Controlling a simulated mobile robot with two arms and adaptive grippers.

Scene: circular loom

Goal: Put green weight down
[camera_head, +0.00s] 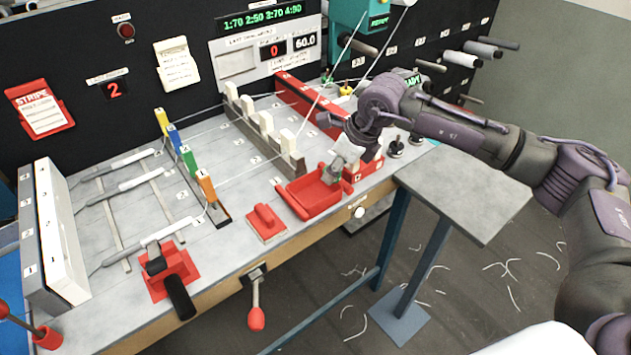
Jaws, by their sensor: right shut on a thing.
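My right gripper (346,158) comes in from the right and reaches down over the red tray (302,197) at the bench's front edge. It is shut on a small grey-green thing, which I take to be the green weight (332,178). The weight is mostly hidden by the fingers and sits at or just above the right end of the tray. I cannot tell whether it touches the tray. My left gripper is not in view.
A red block (265,222) lies left of the tray. White-topped posts (265,122) stand behind it, with coloured tabs (188,160) further left. Dark knobs (396,147) stand right of the gripper. A grey side table (465,195) is bare.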

